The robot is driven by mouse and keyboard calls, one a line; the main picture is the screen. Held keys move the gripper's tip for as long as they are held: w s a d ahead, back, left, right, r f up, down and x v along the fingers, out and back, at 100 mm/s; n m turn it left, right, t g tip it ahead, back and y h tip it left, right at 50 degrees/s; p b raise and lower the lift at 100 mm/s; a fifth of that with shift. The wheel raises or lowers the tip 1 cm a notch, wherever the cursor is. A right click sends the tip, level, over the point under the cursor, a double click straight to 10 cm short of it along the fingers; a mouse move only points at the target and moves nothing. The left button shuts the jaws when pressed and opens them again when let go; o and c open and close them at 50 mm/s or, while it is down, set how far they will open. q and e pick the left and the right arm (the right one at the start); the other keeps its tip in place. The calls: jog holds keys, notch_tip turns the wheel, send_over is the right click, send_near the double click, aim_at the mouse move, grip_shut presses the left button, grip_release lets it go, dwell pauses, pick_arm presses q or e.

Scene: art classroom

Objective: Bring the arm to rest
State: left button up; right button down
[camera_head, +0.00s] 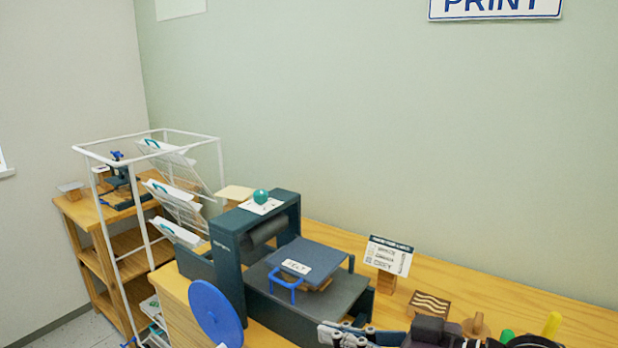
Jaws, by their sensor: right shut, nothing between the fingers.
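My right gripper (345,335) shows at the bottom edge, right of centre, in the head view. Its arm reaches in from the lower right, and its fingers point left. It is shut with nothing between the fingers, in front of the dark printing press (340,292). The lower part of the gripper is cut off by the frame edge. My left gripper is not in view.
The press has a blue wheel (216,314) on its left. A card stand (387,264), a wave-pattern block (428,304) and small coloured items sit on the wooden table (500,283). A white rack (110,248) stands left.

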jog(key=s+d+f+m+h, duration=0.25)
jog(key=f+h, duration=0.25)
jog(key=f, duration=1.2)
jog(key=s+d+f+m+g+h, duration=0.45)
jog(key=s+d+f+h, duration=0.25)
jog(key=s+d+f, duration=0.75)
jog(key=s+f+g, duration=0.1)
jog(key=s+f, duration=0.1)
jog(key=f, duration=1.3)
jog(key=s+f, duration=0.3)
jog(key=f, duration=1.1)
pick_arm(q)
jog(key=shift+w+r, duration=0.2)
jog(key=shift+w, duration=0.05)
pick_arm(e)
jog(key=s+d+f+g, duration=0.1)
jog(key=s+d+f, duration=0.1)
jog(key=s+f, duration=1.2)
jog(key=shift+s+d+f+h, duration=0.2)
jog(key=shift+s+h, duration=0.2)
jog(key=shift+s, duration=0.45)
